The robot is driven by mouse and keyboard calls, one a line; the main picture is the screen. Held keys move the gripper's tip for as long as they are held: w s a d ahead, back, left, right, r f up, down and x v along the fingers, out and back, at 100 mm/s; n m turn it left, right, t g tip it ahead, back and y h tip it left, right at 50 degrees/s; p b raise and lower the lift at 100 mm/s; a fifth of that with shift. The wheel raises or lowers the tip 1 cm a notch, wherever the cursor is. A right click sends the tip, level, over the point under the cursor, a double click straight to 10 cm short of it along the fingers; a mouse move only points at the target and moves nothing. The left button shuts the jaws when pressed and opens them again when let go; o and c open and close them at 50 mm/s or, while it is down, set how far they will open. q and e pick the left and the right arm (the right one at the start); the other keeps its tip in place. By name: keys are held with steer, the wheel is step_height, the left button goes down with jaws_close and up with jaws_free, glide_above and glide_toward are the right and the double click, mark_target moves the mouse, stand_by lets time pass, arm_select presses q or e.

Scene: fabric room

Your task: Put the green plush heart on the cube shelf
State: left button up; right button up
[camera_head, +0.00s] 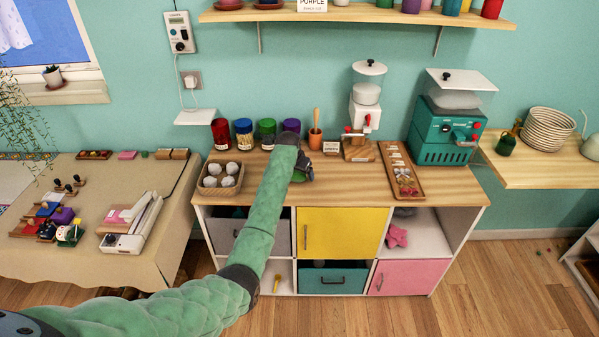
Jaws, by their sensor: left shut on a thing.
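The cube shelf (468,198) stands against the wall under a wooden top. Its upper right cubby is open and holds a pink plush (397,237). A grey drawer, yellow door (340,232), teal drawer and pink door front other cubbies. My green left arm reaches over the shelf from the left. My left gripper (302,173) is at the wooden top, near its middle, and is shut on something. What it holds is mostly hidden by the gripper and arm; no green plush heart shows clearly anywhere else. My right gripper is not in view.
On the top stand a basket of pale balls (220,178), several lidded jars (243,133), a white grinder (365,105), a teal machine (446,125) and a narrow wooden tray (400,168). A cloth-covered table (95,175) is at the left. Wooden floor in front is clear.

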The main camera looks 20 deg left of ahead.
arm_select(q)
steer(key=o, duration=0.6)
steer(key=shift+o, duration=0.2)
